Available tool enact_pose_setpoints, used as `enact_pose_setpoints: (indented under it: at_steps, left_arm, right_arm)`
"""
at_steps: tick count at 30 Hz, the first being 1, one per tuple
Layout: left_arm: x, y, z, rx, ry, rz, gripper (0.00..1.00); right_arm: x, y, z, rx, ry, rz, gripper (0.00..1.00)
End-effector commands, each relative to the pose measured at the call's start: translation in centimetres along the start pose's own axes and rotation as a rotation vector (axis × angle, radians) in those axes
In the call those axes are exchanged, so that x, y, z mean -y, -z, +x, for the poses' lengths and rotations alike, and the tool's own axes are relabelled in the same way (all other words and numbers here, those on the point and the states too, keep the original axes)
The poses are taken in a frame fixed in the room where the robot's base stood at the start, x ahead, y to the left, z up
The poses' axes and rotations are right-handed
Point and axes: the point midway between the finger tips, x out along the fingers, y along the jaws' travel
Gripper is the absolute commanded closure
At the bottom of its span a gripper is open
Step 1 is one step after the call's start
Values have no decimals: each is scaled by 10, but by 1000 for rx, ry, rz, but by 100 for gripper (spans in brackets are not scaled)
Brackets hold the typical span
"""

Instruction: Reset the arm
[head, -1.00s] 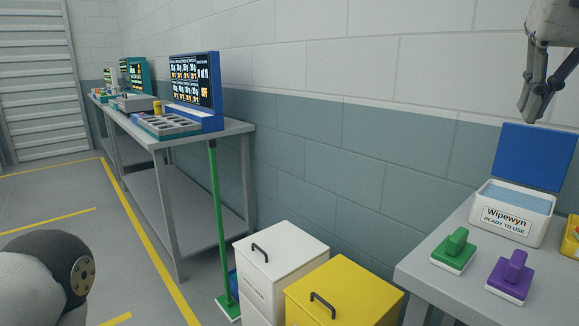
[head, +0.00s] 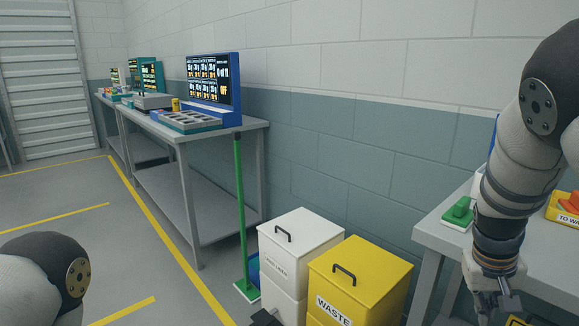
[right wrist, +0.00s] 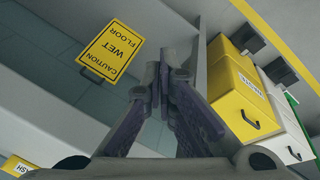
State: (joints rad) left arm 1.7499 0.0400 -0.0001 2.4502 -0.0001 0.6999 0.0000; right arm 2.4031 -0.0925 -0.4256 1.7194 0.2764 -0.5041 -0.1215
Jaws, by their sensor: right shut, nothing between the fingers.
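My right arm (head: 515,185) comes down at the right of the head view, in front of the grey table. My right gripper (head: 497,302) points down near the bottom edge. In the right wrist view the fingers of my right gripper (right wrist: 162,82) are together with nothing between them. On the left, only a rounded part of my left arm (head: 45,275) shows in the head view; my left gripper is out of the picture.
A green-handled tool (head: 241,220) leans at a long bench (head: 190,150). A wet-floor sign (right wrist: 112,50) shows in the wrist view.

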Motion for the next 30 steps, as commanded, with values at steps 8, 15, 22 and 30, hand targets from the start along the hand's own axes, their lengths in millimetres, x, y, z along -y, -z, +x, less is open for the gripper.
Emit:
enact_pose_setpoints:
  at_steps: [8, 15, 22, 30]
  left_arm:
    - [0, 1, 0, -2, 0, 0, 100]
    - [0, 1, 0, -2, 0, 0, 100]
    - [0, 1, 0, -2, 0, 0, 100]
    - [0, 0, 0, -1, 0, 0, 100]
  right_arm:
    - [42, -200, 139, 149, 28, -196, 100]
    - [76, -355, 141, 236, 186, -282, 100]
    - [85, -385, 130, 246, 239, -283, 100]
    - [85, -384, 131, 244, 237, -283, 100]
